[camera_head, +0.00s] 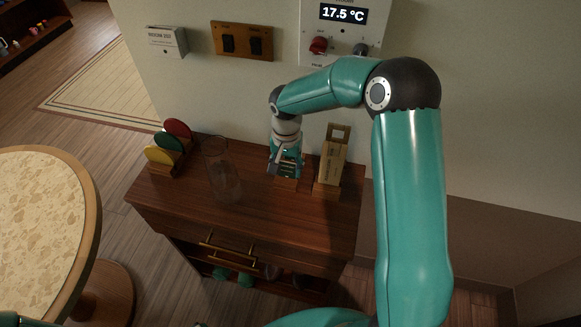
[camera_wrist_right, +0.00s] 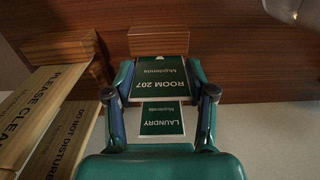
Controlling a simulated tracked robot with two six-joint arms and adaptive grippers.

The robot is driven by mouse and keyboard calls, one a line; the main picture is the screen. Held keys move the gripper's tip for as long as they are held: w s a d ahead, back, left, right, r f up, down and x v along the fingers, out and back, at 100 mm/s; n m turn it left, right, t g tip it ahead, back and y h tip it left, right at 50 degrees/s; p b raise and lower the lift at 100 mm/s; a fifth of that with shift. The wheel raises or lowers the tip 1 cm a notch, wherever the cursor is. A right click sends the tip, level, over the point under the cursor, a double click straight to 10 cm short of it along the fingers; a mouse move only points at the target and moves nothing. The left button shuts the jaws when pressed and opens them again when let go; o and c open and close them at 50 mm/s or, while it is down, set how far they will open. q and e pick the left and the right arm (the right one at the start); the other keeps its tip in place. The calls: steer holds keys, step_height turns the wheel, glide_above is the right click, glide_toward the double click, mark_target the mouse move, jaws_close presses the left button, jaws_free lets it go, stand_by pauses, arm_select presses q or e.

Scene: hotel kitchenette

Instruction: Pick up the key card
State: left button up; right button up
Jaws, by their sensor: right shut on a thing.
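A green key card marked ROOM 207 (camera_wrist_right: 157,88) shows upside down in the right wrist view, between the fingertips of my right gripper (camera_wrist_right: 158,76). The gripper is shut on it by its two sides. A green and white card marked LAUNDRY (camera_wrist_right: 161,119) shows below it in that view, between the fingers but apart from them. A small wooden block (camera_wrist_right: 158,40) lies just beyond the ROOM 207 card; I cannot tell whether the card still touches it. In the head view my right gripper (camera_head: 286,163) is low over the cabinet top, hiding most of the cards. My left gripper is out of view.
A stand with door hangers (camera_head: 334,165) is close on the right of my gripper. A clear glass vase (camera_head: 222,172) and coloured discs in a rack (camera_head: 168,142) stand to the left on the wooden cabinet (camera_head: 265,213). The wall is close behind; a round table (camera_head: 92,215) is left.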

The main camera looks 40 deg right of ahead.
steer(key=shift+r, duration=0.15)
step_height(320, 180, up, 20)
steer(key=b, duration=0.1)
stand_by(0.3)
steer(key=shift+f, duration=0.2)
stand_by(0.3)
